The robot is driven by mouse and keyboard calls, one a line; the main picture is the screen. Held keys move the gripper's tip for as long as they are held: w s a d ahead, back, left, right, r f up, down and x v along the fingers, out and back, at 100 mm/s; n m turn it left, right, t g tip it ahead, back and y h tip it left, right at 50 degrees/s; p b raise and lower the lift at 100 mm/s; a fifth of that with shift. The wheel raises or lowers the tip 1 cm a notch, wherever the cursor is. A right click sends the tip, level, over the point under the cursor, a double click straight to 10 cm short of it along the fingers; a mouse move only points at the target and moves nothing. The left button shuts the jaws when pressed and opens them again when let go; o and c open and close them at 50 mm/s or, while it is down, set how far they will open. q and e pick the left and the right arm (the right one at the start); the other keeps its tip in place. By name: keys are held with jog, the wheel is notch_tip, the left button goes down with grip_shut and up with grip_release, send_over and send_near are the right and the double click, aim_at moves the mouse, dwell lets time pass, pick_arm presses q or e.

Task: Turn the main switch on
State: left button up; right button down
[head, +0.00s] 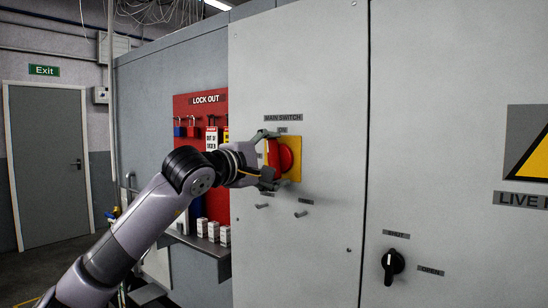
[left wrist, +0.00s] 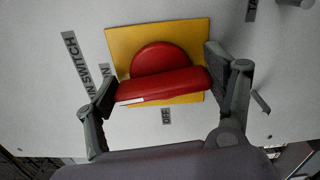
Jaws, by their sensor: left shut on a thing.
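The main switch (head: 285,155) is a red rotary knob on a yellow plate (head: 296,145), below the MAIN SWITCH label on the grey cabinet. My left gripper (head: 268,158) is at the knob, shut on its handle bar. In the left wrist view, the red knob (left wrist: 165,82) lies between the two fingers of the gripper (left wrist: 163,84), one at each end of the bar. The bar's white mark (left wrist: 130,102) is at the end towards the ON label (left wrist: 105,70). The OFF label (left wrist: 166,116) is beside the plate. My right gripper is not in view.
A red lock-out board (head: 200,105) with padlocks and tags hangs left of the switch. Small grey pegs (head: 300,214) stick out below the switch. A black rotary knob (head: 393,264) sits lower right, between SHUT and OPEN labels. An exit door (head: 48,160) is far left.

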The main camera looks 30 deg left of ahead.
pick_arm(q)
jog(key=shift+m, duration=0.6)
jog(key=shift+f+m, duration=0.15)
jog(key=shift+m, duration=0.15)
jog(key=o, duration=1.1)
jog(key=shift+o, duration=0.2)
jog(key=s, duration=1.2)
jog(key=shift+a, duration=0.45)
